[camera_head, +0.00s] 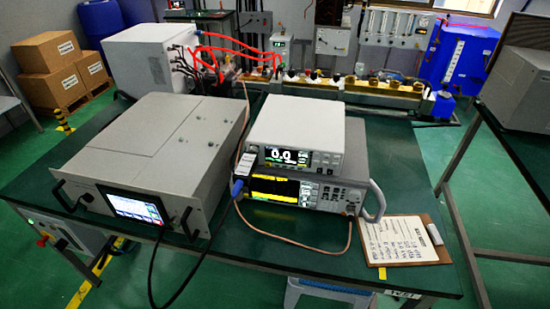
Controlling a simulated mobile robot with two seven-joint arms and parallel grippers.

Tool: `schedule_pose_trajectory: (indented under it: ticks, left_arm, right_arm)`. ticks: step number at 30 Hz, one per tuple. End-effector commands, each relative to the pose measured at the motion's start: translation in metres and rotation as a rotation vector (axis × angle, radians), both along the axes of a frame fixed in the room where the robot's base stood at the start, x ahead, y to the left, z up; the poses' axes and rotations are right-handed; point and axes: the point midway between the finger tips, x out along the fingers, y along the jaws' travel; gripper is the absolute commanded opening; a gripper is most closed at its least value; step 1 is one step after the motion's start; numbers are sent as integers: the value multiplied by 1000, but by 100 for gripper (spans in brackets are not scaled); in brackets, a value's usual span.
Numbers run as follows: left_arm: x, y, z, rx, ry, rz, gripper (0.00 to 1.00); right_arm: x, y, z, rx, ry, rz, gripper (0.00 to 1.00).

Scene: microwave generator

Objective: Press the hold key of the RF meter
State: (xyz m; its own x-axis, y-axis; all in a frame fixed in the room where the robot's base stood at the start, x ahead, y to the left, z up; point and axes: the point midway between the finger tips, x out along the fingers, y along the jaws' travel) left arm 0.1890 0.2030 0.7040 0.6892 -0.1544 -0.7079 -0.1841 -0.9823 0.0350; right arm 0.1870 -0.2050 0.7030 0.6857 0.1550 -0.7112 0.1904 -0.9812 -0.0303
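Neither of my grippers is in view.
A large grey rack unit (155,145) with a lit touchscreen (133,207) stands left of the stack. A black cable and a tan cable (290,243) run in front. A clipboard (403,238) lies at the front right. Bare green tabletop (395,160) shows right of the stack.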

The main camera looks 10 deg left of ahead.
Motion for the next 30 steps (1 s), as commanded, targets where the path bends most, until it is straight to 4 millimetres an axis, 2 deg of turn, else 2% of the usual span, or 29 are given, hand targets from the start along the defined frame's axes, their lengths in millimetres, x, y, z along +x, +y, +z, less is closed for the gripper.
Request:
schedule_pose_trajectory:
  ticks: [10, 19, 30]
  left_arm:
    - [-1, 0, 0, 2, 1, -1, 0]
    - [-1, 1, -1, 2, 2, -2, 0]
    - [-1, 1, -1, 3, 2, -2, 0]
  right_arm:
    - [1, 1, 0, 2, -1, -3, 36]
    - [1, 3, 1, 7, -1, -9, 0]
    - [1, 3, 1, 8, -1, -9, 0]
